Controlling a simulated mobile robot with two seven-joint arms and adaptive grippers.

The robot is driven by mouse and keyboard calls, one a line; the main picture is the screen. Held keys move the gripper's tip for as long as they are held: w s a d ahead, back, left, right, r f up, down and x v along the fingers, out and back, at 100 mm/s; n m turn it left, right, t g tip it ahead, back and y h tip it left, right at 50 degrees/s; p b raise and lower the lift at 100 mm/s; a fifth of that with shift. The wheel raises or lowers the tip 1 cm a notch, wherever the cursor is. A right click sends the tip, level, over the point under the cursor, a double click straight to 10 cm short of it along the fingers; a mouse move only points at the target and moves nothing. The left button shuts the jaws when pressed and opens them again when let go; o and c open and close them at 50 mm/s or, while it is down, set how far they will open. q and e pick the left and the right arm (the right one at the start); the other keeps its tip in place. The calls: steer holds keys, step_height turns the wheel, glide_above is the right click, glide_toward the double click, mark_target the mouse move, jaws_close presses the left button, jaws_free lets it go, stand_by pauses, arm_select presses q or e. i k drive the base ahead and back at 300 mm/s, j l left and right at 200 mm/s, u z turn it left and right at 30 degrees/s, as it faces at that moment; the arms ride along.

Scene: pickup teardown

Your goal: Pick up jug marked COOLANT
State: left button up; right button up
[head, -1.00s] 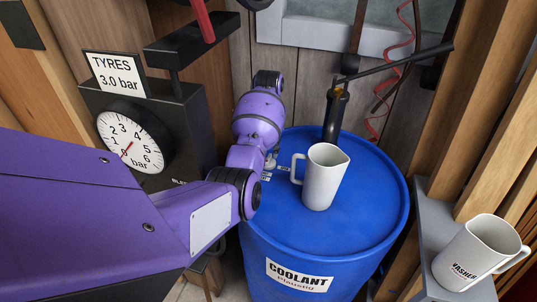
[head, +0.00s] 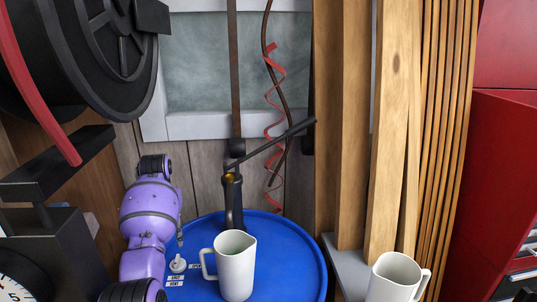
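A white jug (head: 235,268) with its handle to the left stands upright on a blue drum (head: 299,248). No marking shows on its visible side, and its base is near the bottom edge of the view. A second white jug (head: 394,279) stands to the right and is cut off below; its marking is out of view. My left arm's purple wrist comes up at the left of the drum. Only a small grey tip of my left gripper (head: 180,238) shows, left of the jug and apart from it; its fingers are mostly hidden. My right gripper is not in view.
A dark pump with a long lever (head: 232,205) rises from the drum behind the jug. A grey cap (head: 178,264) sits on the drum top. A hose reel (head: 115,40) hangs upper left. Timber posts (head: 355,130) and a red cabinet (head: 502,180) stand right.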

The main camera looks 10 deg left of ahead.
mark_target(234, 251)
steer(key=k+l, duration=1.2)
steer(key=k, duration=0.1)
